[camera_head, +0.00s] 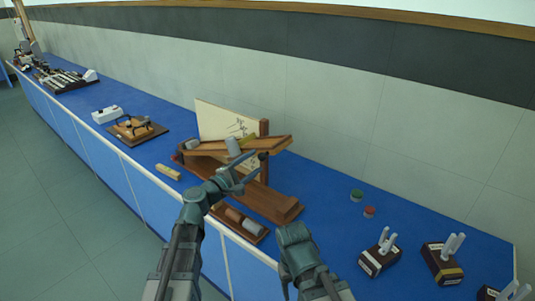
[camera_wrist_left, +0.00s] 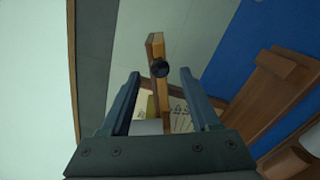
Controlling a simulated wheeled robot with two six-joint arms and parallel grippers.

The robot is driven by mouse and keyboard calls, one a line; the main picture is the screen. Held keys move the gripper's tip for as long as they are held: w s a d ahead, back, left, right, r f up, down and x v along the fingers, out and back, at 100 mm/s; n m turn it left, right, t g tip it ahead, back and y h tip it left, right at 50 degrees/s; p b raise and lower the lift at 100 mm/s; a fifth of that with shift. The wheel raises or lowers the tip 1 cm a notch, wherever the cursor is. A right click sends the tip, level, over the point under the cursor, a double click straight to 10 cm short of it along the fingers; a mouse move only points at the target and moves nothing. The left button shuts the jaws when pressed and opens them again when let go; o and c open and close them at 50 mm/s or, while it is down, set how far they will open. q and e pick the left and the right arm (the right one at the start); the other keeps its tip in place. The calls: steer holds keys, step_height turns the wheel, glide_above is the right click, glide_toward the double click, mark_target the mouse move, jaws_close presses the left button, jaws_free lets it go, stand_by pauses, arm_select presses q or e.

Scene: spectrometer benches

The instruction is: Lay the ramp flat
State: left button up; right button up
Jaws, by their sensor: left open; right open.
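The wooden ramp (camera_head: 270,144) stands tilted above its long wooden base (camera_head: 268,199), its right end higher in the head view. A grey cylinder (camera_head: 233,146) is at the ramp. A dark knob (camera_wrist_left: 160,68) sits on a wooden part seen between my left fingers in the left wrist view. My left gripper (camera_head: 248,168) is open in front of the ramp's right half. Its fingers (camera_wrist_left: 160,90) appear on either side of that wood, without visible contact. My right gripper (camera_head: 294,234) is low in front of the bench, open; its fingertips are hard to make out.
A cream board (camera_head: 215,118) with a drawing stands behind the ramp. A tray of cylinders (camera_head: 241,222) lies in front of the base. Dark blocks with white prongs (camera_head: 380,255) and small green (camera_head: 357,195) and red (camera_head: 369,211) pots are at right. Clear blue bench (camera_head: 315,190) lies between.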

mark_target(268, 153)
arm_select(q)
steer(key=x, duration=0.7)
steer(key=shift+w+d, duration=0.25)
steer(key=shift+w, duration=0.05)
jaws_close()
stand_by(1.1)
